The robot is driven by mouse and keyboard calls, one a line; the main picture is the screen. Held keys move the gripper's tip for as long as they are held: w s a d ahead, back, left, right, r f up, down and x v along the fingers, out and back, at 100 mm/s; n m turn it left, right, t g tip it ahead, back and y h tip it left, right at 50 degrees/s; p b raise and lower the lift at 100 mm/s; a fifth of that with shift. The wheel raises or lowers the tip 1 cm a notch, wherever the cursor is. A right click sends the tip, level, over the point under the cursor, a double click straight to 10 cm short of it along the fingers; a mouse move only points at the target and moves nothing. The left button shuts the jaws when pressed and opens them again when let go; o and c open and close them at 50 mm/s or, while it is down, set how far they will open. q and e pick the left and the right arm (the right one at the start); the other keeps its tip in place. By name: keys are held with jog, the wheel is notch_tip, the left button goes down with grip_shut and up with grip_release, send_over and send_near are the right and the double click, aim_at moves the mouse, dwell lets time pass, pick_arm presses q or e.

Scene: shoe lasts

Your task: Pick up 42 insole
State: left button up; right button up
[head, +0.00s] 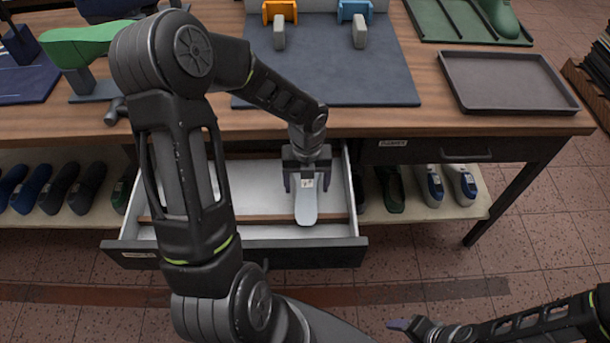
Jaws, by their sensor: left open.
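A pale grey insole (306,206) with a small white label lies in the open drawer (308,248) under the workbench, at the drawer's right side. I cannot read the number on the label. My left gripper (307,184) points down into the drawer, open, with its fingers on either side of the insole's labelled part. I cannot tell whether the fingers touch it. My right gripper (400,325) is at the bottom right, low in front of the bench, and I cannot make out its jaw state.
A dark empty tray (506,82) and a blue-grey mat (375,85) lie on the workbench (420,122). A green last (78,45) stands at the left. Dark shoes (60,188) and light-soled shoes (460,185) sit on the shelf beside the drawer. The tiled floor in front is clear.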

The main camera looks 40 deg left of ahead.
pick_arm(q)
jog(key=shift+f, duration=0.15)
jog(key=shift+c, duration=0.4)
jog(key=c, duration=1.4)
